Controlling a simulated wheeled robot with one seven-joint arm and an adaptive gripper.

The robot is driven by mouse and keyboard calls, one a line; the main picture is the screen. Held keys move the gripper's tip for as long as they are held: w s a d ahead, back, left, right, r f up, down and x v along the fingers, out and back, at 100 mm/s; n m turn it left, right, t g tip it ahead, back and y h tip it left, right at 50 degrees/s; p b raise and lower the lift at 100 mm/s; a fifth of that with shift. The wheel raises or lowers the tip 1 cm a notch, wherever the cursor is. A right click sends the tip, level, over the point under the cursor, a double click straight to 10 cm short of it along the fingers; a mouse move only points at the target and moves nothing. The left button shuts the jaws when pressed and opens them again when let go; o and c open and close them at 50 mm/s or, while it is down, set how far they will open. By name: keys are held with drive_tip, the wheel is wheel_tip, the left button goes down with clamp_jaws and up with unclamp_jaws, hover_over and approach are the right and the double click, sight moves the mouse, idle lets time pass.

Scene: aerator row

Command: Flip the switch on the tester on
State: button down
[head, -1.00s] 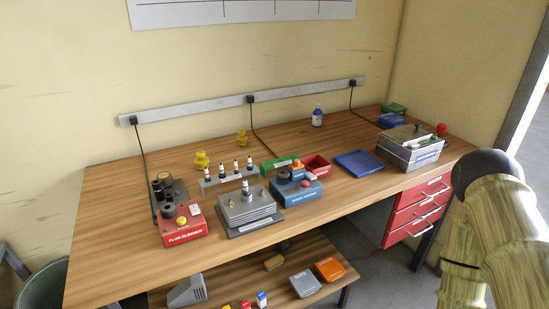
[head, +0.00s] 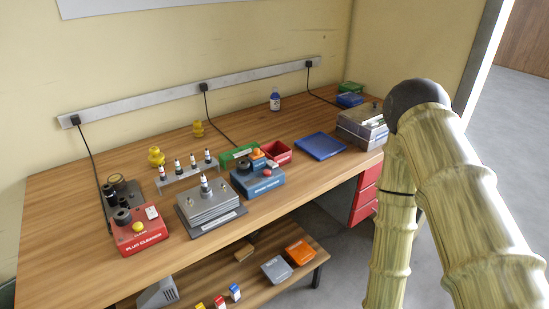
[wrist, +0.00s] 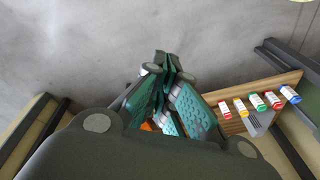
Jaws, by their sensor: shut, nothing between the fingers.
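The tester seems to be the blue box (head: 258,181) near the front edge of the bench, with a dark round knob, an orange part and a red knob on top. Its label is too small to read surely, and I cannot make out its switch or the switch's position. My gripper (wrist: 167,62) shows in the wrist view, shut and empty, with green-padded fingers over grey floor. In the head view my arm is at the right, apart from the tester, and the gripper is out of sight. The wrist view does not show the tester.
A red plug cleaner (head: 139,235) and a grey finned block (head: 209,209) stand left of the tester. A red bin (head: 278,153) and a blue tray (head: 320,146) lie behind and right. A lower shelf (head: 258,262) holds boxes; small coloured boxes (wrist: 257,101) show in the wrist view.

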drive_tip(key=w+a+r+n+t+y, duration=0.1)
drive_tip(key=w+a+r+t, duration=0.1)
drive_tip(key=w+r, duration=0.7)
drive_tip(key=w+a+r+n+t+y, duration=0.2)
drive_tip(key=w+a+r, duration=0.3)
drive_tip(key=w+r, duration=0.5)
drive_tip(key=w+a+r+n+t+y, duration=0.1)
drive_tip(key=w+a+r+t, duration=0.2)
drive_tip(key=w+r, duration=0.6)
drive_tip(key=shift+w+a+r+y, duration=0.3)
drive_tip(key=shift+w+a+r, duration=0.05)
drive_tip(key=shift+w+a, duration=0.25)
drive_tip(key=w+a+r+n+t+y, duration=0.1)
drive_tip(key=w+a+r, duration=0.1)
drive_tip(key=r, duration=0.6)
drive_tip(key=w+a+r+n+t+y, duration=0.1)
drive_tip(key=w+r+n, duration=0.1)
drive_tip(key=r, duration=0.7)
drive_tip(key=shift+w+a, duration=0.4)
drive_tip(key=shift+w, duration=0.2)
drive_tip(key=p, duration=0.2)
hover_over(274, 166)
drive_tip(key=f, duration=0.4)
drive_tip(key=shift+w+a, duration=0.15)
drive_tip(key=shift+a, duration=0.05)
drive_tip(key=shift+s+d+f, duration=0.15)
drive_tip(key=shift+s+f, duration=0.05)
drive_tip(key=shift+f, duration=0.85)
drive_tip(key=shift+s+d+f, duration=0.1)
drive_tip(key=shift+f, duration=0.75)
